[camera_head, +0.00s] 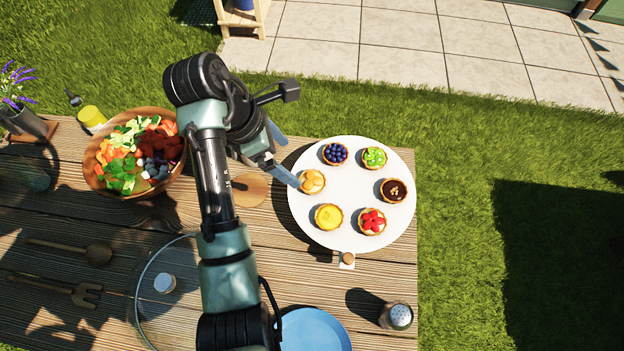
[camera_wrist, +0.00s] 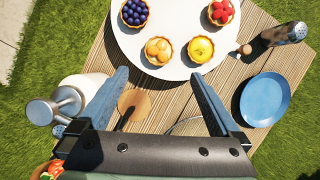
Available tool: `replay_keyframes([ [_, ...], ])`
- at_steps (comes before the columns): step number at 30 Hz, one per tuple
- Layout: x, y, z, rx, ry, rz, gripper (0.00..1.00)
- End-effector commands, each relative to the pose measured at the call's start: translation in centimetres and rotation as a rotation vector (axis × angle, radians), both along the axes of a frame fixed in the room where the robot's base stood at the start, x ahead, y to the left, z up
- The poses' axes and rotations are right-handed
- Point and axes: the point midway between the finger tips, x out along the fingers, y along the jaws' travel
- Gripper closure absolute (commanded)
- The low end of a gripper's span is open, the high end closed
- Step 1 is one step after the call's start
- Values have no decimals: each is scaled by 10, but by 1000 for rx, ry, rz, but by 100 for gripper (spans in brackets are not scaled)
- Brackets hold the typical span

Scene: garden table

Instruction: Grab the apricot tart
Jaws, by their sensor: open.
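The apricot tart (camera_head: 312,182), with pale orange fruit halves on top, sits at the left edge of a round white plate (camera_head: 345,241). It also shows in the wrist view (camera_wrist: 158,51), just beyond the fingertips and roughly centred between them. My gripper (camera_head: 286,157) is open and empty, at the left side of the plate. In the wrist view its two fingers (camera_wrist: 160,73) are spread wide. One fingertip appears close to the tart in the head view; I cannot tell whether it touches or how high it is.
A yellow tart (camera_head: 329,217) and a blueberry tart (camera_head: 335,153) flank it. Kiwi, chocolate and strawberry (camera_head: 372,221) tarts share the plate. A salad bowl (camera_head: 96,181) stands left, a blue plate (camera_head: 315,331) and a shaker (camera_head: 396,316) at the front.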

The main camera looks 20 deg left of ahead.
Motion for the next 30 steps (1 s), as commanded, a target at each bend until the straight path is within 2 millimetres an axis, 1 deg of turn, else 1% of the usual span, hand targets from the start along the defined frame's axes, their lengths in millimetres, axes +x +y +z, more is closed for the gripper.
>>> replay_keyframes([
  [1,2,-2,-14,0,-2,-1,0],
  [9,11,-12,-45,3,-4,-3,0],
  [13,14,-17,-56,4,-5,-3,0],
  [20,17,-20,-63,3,-4,-2,0],
  [23,18,-22,-76,3,-2,-2,0],
  [27,22,-28,-97,3,-3,-3,0],
  [30,25,-31,-106,4,-4,-3,0],
])
